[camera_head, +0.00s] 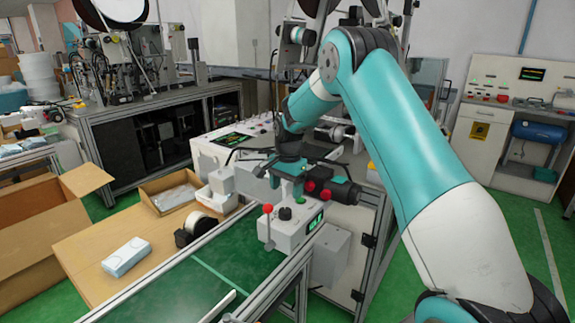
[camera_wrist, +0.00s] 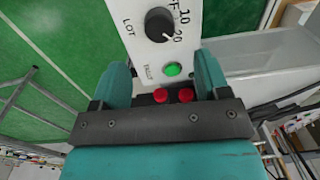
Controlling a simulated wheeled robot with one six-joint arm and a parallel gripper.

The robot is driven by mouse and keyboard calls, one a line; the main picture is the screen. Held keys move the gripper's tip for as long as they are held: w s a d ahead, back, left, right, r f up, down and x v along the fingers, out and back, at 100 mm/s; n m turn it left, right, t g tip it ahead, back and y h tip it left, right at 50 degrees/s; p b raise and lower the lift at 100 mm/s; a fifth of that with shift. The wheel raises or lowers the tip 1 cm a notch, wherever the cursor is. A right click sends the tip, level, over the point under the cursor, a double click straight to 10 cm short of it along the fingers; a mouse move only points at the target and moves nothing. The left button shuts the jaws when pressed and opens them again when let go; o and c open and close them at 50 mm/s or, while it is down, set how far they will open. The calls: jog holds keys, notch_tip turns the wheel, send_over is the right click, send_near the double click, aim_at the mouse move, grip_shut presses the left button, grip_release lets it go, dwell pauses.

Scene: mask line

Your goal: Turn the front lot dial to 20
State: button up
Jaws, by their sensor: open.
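The front lot dial is a round black knob (camera_wrist: 159,24) on a white panel (camera_wrist: 137,45) marked LOT, OFF, 10 and 20. A small pale mark shows at the knob's lower right, towards the 20; it is too small to read surely. In the head view the dial (camera_head: 285,213) sits on top of a white control box (camera_head: 283,237). My gripper (camera_wrist: 162,75) is open and empty, its teal fingers apart. The dial lies beyond the fingertips in the wrist view, not between them. In the head view my gripper (camera_head: 285,190) is just above and behind the dial.
A green button (camera_wrist: 172,69) and two red buttons (camera_wrist: 173,95) are near the fingers. A lever with a red ball (camera_head: 267,209) stands left of the dial. A green conveyor (camera_head: 190,285) runs in front. A grey box (camera_head: 330,255) hangs at the right.

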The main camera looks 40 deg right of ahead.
notch_tip(320, 180, up, 9)
jog(key=shift+s+r+b, duration=0.15)
jog(key=shift+s+b, duration=0.05)
jog(key=shift+b, duration=0.15)
dwell(0.3)
jog(key=s+a+r+n+y, duration=0.1)
jog(key=s+a+r+n, duration=0.2)
jog(key=s+a+n, duration=0.4)
jog(key=s+a+r+n+y, duration=0.1)
jog(key=s+a+r+n, duration=0.2)
jog(key=s+a, duration=0.5)
jog(key=s+a+n, duration=0.3)
jog(key=s, duration=0.3)
jog(key=s+a+n+y, duration=0.1)
jog(key=s+a+n, duration=0.3)
jog(key=s, duration=0.3)
jog(key=s+a+f+n+y, duration=0.1)
jog(key=s+a+n, duration=0.3)
jog(key=s, duration=0.3)
jog(key=shift+a+g, duration=0.25)
jog(key=shift+g, duration=0.05)
